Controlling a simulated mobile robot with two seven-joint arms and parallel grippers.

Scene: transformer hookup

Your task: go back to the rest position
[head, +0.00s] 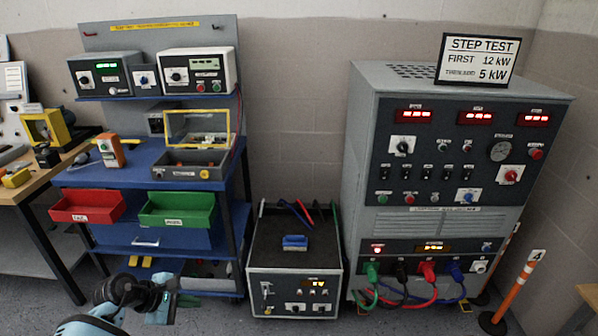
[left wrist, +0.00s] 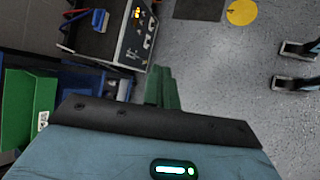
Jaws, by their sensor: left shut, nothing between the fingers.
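My left gripper (head: 172,300) is low at the bottom left of the head view, in front of the blue workbench and above the floor. In the left wrist view its green fingers (left wrist: 163,88) are closed together with nothing between them. No object is touching the fingers. My right gripper does not show in either view.
The blue workbench (head: 150,178) carries a red bin (head: 88,206) and a green bin (head: 177,209). A low test unit (head: 294,286) stands in the middle. The tall grey cabinet (head: 362,150) has coloured plugs in front. An orange-white post (head: 515,290) stands right.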

